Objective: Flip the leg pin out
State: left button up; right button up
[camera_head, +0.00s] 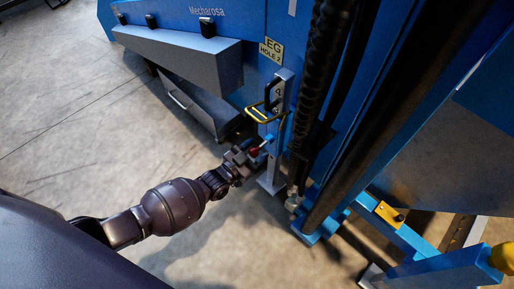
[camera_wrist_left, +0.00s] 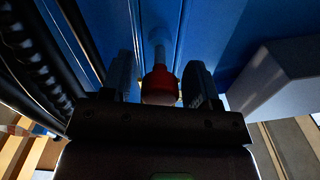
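The leg pin shows in the left wrist view as a red knob (camera_wrist_left: 160,86) on a pale shaft running up to the blue machine. In the head view the red knob (camera_head: 254,151) is small, low on the grey leg (camera_head: 271,163). My left gripper (camera_head: 247,154) is at the knob. In the left wrist view my left gripper's fingers (camera_wrist_left: 160,80) stand on either side of the knob, with narrow gaps that suggest they are open around it. Contact is hard to judge in the dark view. My right gripper is not in view.
Thick black hoses (camera_head: 322,75) hang close to the right. A grey step box (camera_head: 190,60) juts out at upper left. Concrete floor (camera_head: 60,140) is open at left.

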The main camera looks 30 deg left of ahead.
pick_arm(q)
jog(key=shift+r, duration=0.1)
jog(key=shift+s, duration=0.15)
jog(key=p+v, duration=0.2)
jog(key=v, duration=0.8)
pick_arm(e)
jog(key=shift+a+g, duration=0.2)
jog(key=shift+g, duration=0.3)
pick_arm(q)
jog(key=shift+s+a, duration=0.1)
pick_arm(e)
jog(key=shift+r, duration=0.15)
